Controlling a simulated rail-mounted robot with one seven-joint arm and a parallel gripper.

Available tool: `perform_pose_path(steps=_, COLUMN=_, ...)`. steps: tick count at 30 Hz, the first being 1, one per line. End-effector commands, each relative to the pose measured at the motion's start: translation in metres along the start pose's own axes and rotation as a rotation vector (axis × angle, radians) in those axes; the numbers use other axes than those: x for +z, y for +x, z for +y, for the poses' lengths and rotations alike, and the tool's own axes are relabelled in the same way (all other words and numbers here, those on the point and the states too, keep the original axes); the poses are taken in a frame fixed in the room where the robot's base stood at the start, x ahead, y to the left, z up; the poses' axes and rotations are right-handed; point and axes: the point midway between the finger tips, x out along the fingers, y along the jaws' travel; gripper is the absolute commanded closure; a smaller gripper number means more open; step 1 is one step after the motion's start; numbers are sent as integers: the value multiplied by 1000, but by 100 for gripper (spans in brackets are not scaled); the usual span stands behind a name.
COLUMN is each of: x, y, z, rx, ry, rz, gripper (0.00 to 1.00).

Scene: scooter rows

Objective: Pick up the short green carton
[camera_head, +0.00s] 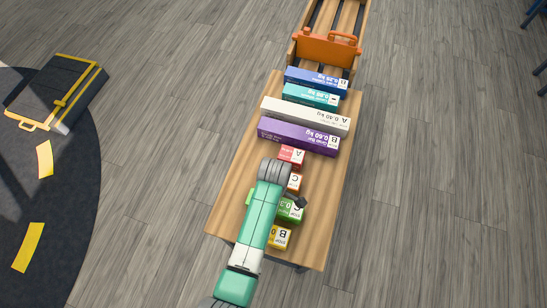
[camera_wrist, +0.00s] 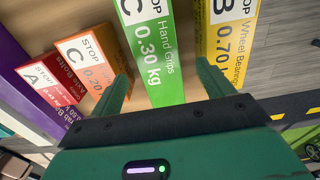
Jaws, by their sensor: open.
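The short green carton (camera_head: 291,212), marked C 0.30 kg, lies on the wooden table (camera_head: 227,221) among other short cartons, partly hidden by my arm in the head view. In the wrist view the green carton (camera_wrist: 152,55), labelled Hand Grips, fills the middle. My gripper (camera_wrist: 164,72) is open, with one finger to the left of the green carton and one to its right. I cannot tell whether either finger touches it. In the head view my arm hides most of the gripper.
An orange carton (camera_wrist: 88,65) and a red carton (camera_wrist: 50,85) lie left of the green one. A yellow carton (camera_wrist: 229,40) is close on the right. Purple (camera_head: 299,135), white (camera_head: 305,115), teal (camera_head: 311,95) and blue (camera_head: 316,80) cartons lie farther up the table.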

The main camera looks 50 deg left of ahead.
Motion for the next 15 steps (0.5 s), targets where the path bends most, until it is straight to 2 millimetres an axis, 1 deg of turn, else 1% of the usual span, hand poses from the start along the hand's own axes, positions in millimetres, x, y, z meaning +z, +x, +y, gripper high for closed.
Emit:
perform_pose_path(steps=1, x=0, y=9, z=0, rx=-1, ry=0, rz=0, gripper=20)
perform_pose_path(steps=5, x=0, y=14, z=0, rx=1, ry=1, rz=0, gripper=20)
perform_pose_path(steps=10, x=4, y=46, z=1, rx=0, ry=1, rz=0, gripper=20)
perform_pose_path(steps=12, x=4, y=56, z=2, rx=2, ry=2, rz=0, gripper=20)
perform_pose_path(steps=15, x=4, y=62, z=2, rx=3, ry=2, rz=0, gripper=20)
